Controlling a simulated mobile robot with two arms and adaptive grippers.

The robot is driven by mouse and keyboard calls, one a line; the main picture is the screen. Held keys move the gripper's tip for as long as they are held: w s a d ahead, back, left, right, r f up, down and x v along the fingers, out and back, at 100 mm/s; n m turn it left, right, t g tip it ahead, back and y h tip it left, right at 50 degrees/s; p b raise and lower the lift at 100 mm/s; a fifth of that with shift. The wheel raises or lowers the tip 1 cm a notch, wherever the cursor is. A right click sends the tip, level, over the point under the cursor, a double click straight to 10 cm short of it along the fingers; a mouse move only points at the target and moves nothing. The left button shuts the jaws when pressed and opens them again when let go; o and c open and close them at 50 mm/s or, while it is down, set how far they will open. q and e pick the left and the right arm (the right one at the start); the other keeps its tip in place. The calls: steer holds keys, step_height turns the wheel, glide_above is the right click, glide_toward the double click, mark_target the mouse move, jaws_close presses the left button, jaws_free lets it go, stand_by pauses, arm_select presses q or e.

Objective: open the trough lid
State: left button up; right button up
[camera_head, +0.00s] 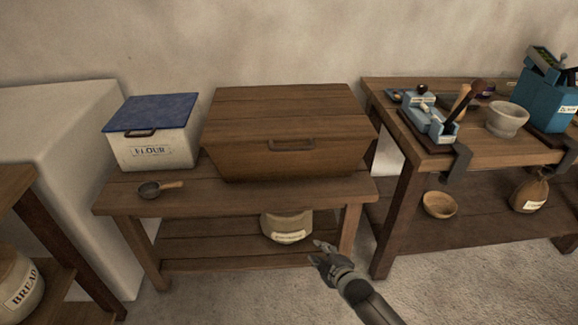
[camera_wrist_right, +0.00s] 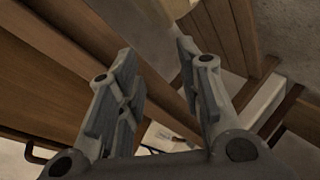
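The wooden trough (camera_head: 285,158) stands on the middle table, with its flat plank lid (camera_head: 290,108) lying closed on top. A dark metal handle (camera_head: 291,145) sits at the front upper edge of the trough. My right gripper (camera_head: 322,252) is in front of the table's right leg, below and apart from the trough. In the right wrist view the gripper (camera_wrist_right: 160,75) has its two fingers spread with nothing between them. A dark handle (camera_wrist_right: 38,153) shows at the lower left of that view beside wood. My left gripper is not in view.
A white flour bin (camera_head: 150,150) with a blue lid stands left of the trough. A scoop (camera_head: 158,188) lies before it. A workbench (camera_head: 440,160) with a clamp (camera_head: 456,163) and mortar (camera_head: 507,119) stands right.

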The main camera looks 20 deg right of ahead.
steer(key=w+r+n+t+y+b, duration=0.1)
steer(key=w+r+n+t+b, duration=0.2)
steer(key=r, duration=0.4)
steer(key=w+r+n+t+b, duration=0.1)
steer(key=w+r+n+b, duration=0.1)
steer(key=w+r, duration=0.4)
steer(key=n+t+y+b, duration=0.2)
steer(key=n+t+b, duration=0.1)
glide_toward(289, 150)
arm_select(q)
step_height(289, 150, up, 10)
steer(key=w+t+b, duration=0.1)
steer(key=b, duration=0.1)
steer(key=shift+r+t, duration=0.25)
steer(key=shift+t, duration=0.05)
arm_select(e)
steer(key=shift+x, duration=5.3)
steer(key=shift+d+f, duration=0.1)
jaws_close()
